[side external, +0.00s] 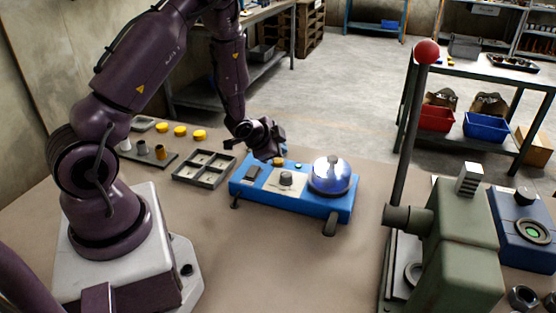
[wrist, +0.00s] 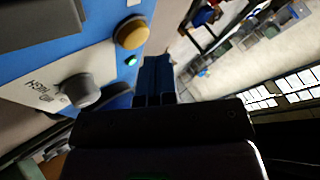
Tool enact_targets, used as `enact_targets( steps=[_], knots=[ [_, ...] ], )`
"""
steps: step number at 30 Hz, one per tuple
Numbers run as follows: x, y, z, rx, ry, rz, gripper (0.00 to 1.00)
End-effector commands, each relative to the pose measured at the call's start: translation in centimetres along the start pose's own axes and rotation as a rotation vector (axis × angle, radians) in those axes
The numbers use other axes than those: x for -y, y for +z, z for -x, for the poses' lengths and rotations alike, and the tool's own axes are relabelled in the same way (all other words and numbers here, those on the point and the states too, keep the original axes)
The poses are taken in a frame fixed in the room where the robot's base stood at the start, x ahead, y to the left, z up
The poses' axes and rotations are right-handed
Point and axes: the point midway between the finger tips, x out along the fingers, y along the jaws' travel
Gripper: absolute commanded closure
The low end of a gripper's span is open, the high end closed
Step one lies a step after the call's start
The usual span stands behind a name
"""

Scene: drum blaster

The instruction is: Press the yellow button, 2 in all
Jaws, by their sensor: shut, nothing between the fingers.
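The yellow button (side external: 278,161) is a round cap near the back edge of the blue machine (side external: 330,208). In the wrist view the yellow button (wrist: 132,32) shows clearly, with a small green light (wrist: 131,60) and a dark knob (wrist: 80,91) near it. My gripper (side external: 276,152) is shut and empty, right above the button area in the side view. Whether the fingertips touch the machine is hard to tell.
A shiny domed drum (side external: 332,176) stands on the machine's right end. A grey compartment tray (side external: 204,169) lies to the left, and a green press (side external: 450,245) with a red-balled lever (side external: 427,52) stands at right. The table front is clear.

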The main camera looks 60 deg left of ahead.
Motion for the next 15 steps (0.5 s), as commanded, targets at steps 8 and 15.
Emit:
enact_targets(
  steps=[8,15],
  knots=[
    [-0.39,0.38,-0.57,-0.001,0.0,-0.001,1.0],
    [-0.38,0.38,-0.56,-0.001,0.0,0.0,1.0]
  ],
)
